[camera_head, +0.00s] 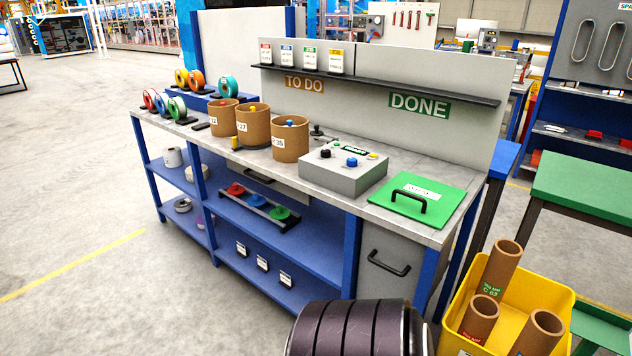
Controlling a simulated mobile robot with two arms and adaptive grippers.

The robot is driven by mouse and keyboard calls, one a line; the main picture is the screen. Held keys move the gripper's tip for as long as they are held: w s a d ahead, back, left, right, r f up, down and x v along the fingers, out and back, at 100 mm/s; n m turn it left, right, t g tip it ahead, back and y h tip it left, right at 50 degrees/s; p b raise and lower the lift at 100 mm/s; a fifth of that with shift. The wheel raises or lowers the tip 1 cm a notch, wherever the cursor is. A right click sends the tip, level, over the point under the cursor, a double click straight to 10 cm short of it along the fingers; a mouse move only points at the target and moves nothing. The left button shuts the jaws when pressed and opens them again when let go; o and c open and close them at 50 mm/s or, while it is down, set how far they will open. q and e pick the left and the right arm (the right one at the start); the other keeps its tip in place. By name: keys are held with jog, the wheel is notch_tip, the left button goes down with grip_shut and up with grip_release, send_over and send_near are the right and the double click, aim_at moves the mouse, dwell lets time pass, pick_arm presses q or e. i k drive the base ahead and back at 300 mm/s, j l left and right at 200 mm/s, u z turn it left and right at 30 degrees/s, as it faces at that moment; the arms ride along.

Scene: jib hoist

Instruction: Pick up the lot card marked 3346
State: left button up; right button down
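Four small cards stand on the ledge above the TO DO label: a red-topped card (266,54), a blue-topped card (287,56), a green-topped card (309,58) and a yellow-topped card (336,62). Three more small white cards sit on the bench's bottom shelf: a left one (241,249), a middle one (262,263) and a right one (285,279). The print on all of them is too small to read, so I cannot tell which is marked 3346. Neither of my grippers is in view.
The workbench (405,220) carries brown tubs (290,140), a grey control box (345,172), coloured spools (196,80) and a green plate with a black handle (430,205). A yellow bin (560,300) with brown tubes stands at lower right. Floor at left is clear.

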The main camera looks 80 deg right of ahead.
aim_at(286, 279)
jog(key=z, duration=2.25)
jog(key=i+j+z, duration=0.1)
jog(key=z, duration=0.25)
jog(key=j+z, duration=0.45)
jog(key=z, duration=0.2)
jog(key=i+j, duration=0.05)
